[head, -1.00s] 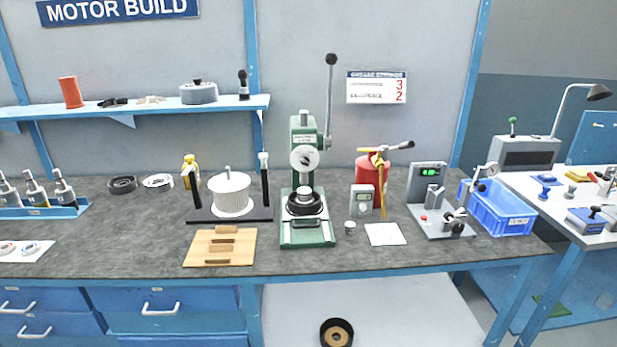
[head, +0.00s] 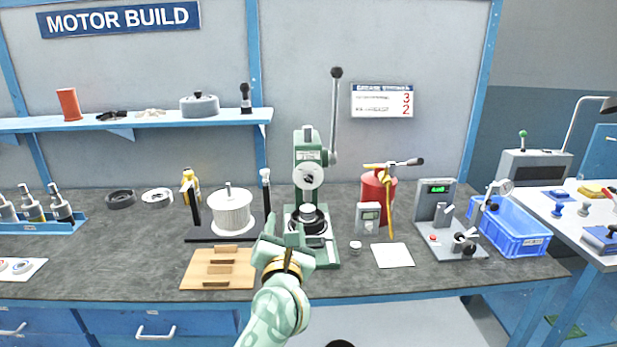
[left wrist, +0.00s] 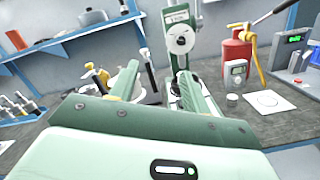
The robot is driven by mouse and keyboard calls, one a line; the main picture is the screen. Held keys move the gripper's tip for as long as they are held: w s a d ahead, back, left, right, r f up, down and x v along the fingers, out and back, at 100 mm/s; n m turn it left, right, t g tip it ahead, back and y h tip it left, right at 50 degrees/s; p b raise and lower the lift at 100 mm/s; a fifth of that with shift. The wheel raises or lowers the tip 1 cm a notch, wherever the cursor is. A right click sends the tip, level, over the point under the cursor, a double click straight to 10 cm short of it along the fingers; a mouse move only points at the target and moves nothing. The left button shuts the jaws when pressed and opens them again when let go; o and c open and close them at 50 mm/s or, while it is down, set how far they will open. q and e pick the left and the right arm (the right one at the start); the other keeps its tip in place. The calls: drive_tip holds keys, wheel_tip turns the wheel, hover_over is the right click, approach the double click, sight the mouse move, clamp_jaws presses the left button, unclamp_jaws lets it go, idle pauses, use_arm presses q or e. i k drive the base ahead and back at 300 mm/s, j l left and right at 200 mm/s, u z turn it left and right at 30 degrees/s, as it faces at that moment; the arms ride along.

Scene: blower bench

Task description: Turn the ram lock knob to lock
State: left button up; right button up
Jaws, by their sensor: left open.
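The green press (head: 308,150) stands on the bench near the middle. A round pale disc with a dark mark (head: 308,176) sits on the front of its head; it looks like the ram lock knob. It also shows in the left wrist view (left wrist: 181,40). My left gripper (head: 286,232) is open and empty, low in front of the press base and below the disc, apart from it. In the left wrist view its two fingers (left wrist: 157,80) reach up toward the press. The black round fixture (head: 308,218) on the press base is partly hidden by my gripper. My right gripper is not in view.
The press lever (head: 334,110) rises at the right of the head. A white ribbed part on a black stand (head: 230,211) is left of the press. A wooden board (head: 190,275) lies in front of it. A meter (head: 368,217) and red canister (head: 377,195) stand right.

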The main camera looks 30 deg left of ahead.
sight(308, 176)
drive_tip(key=i+j, duration=0.15)
drive_tip(key=i, duration=0.25)
drive_tip(key=i+j, duration=0.15)
drive_tip(key=i, duration=0.3)
